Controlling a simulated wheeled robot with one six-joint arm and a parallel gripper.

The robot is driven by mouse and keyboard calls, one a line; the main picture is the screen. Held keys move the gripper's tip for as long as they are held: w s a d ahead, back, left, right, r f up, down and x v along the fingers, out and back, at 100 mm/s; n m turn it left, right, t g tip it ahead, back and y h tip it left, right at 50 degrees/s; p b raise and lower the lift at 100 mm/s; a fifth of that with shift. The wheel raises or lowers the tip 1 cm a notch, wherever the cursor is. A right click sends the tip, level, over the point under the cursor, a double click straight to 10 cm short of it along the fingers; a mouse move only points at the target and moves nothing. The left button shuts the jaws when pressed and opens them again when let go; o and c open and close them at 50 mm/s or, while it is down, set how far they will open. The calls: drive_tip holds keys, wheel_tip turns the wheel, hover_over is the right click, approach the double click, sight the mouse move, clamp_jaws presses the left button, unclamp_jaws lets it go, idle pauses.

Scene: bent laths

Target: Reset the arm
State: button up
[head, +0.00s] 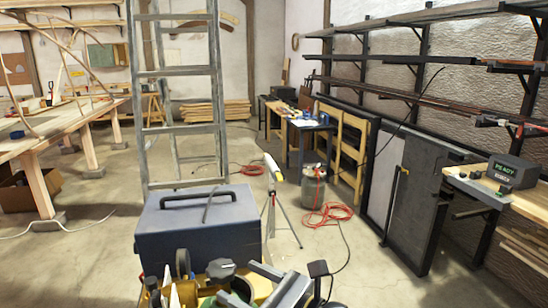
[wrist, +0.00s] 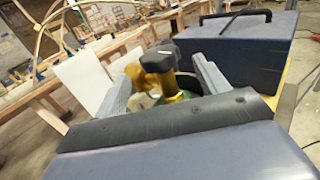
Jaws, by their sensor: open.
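My gripper (wrist: 163,62) shows in the wrist view as two grey fingers standing well apart, open. Between and beyond them is a yellow and green tool with a black knob (wrist: 158,58); I cannot tell whether a finger touches it. In the head view, grey bars at the bottom edge look like part of my gripper, but they are cut off and mixed with clutter. A blue toolbox (head: 198,228) with a dark handle stands just behind the clutter. It also shows at the upper right of the wrist view (wrist: 235,45), beyond the right finger.
A grey stepladder (head: 180,130) stands behind the toolbox. A workbench (head: 55,135) with bent laths is at left. Red hose (head: 325,215) lies on the floor near a metal canister (head: 313,188). A bench with a "READY" device (head: 512,172) is at right. Some middle floor is clear.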

sight(211, 265)
drive_tip(key=x, duration=0.7)
drive_tip(key=shift+w+a+p, duration=0.15)
drive_tip(key=shift+a+p, duration=0.15)
drive_tip(key=shift+a, duration=0.1)
drive_tip(key=shift+w+a+r+p, duration=0.1)
drive_tip(key=shift+w+r+p, duration=0.05)
drive_tip(key=shift+p, duration=0.35)
drive_tip(key=shift+n+g+y+p, duration=0.6)
drive_tip(key=shift+n+g+p, duration=0.15)
drive_tip(key=shift+g, duration=0.25)
drive_tip(key=n+g+p, duration=0.1)
drive_tip(key=n+g+y+p, duration=0.1)
drive_tip(key=g, duration=0.1)
drive_tip(key=shift+s+g, duration=0.25)
drive_tip(key=shift+g, duration=0.05)
drive_tip(key=n+g, duration=0.1)
drive_tip(key=n+g+p, duration=0.1)
drive_tip(key=g, duration=0.1)
drive_tip(key=n+g, duration=0.1)
drive_tip(key=shift+s+g+y, duration=0.25)
drive_tip(key=shift+g+y, duration=0.05)
drive_tip(key=shift+d+n+g, duration=0.2)
drive_tip(key=shift+n+g, duration=0.35)
drive_tip(key=shift+g, duration=0.05)
drive_tip(key=d+b, duration=0.1)
drive_tip(key=d, duration=0.9)
drive_tip(key=shift+w+d, duration=0.15)
drive_tip(key=shift+w, duration=0.25)
drive_tip(key=shift+s, duration=0.1)
